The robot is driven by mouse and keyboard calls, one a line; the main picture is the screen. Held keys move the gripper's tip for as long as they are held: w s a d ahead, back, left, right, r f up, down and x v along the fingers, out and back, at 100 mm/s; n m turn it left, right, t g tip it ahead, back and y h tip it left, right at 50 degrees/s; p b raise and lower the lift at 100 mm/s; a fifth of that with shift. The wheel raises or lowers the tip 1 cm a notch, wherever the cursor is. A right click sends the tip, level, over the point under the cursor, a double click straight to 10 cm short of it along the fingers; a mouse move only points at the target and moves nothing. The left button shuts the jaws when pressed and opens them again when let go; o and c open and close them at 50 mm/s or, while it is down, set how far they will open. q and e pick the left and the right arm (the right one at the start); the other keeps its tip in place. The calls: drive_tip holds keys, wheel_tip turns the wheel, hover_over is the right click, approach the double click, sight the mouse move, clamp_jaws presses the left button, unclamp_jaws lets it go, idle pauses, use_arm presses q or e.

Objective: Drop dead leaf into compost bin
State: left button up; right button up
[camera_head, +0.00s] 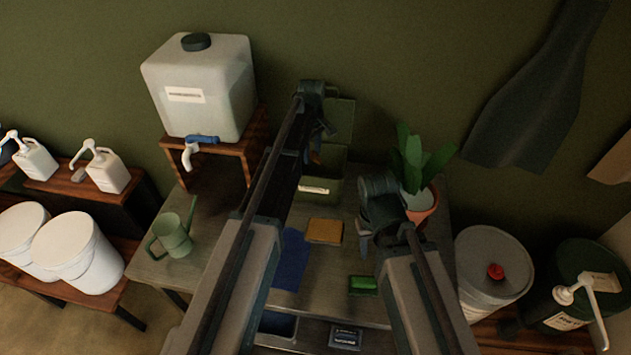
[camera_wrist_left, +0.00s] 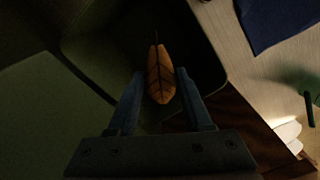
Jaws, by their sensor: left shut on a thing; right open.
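The dead leaf (camera_wrist_left: 160,76) is orange-brown with dark veins and sits between the fingers in the left wrist view. My left gripper (camera_head: 318,142) is shut on the leaf, above the green compost bin (camera_head: 335,190). The bin's lid (camera_head: 340,120) stands open at the back. In the left wrist view the leaf overlaps the bin's dark interior (camera_wrist_left: 190,45); its height above the bin cannot be told. My right gripper (camera_head: 365,243) is open and empty, over the table in front of the potted plant.
A potted plant (camera_head: 420,200) stands right of the bin. A sponge (camera_head: 324,231), a blue cloth (camera_head: 290,258) and a green block (camera_head: 362,285) lie on the table. A green watering can (camera_head: 175,238) and a water tank (camera_head: 200,90) on a wooden stand are at left.

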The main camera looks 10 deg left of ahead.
use_arm(q)
drive_tip(key=o, duration=0.8)
drive_tip(key=shift+o, duration=0.2)
drive_tip(key=shift+r, duration=0.15)
wheel_tip(320, 180, up, 14)
drive_tip(key=p, duration=1.4)
drive_tip(key=shift+f, duration=0.25)
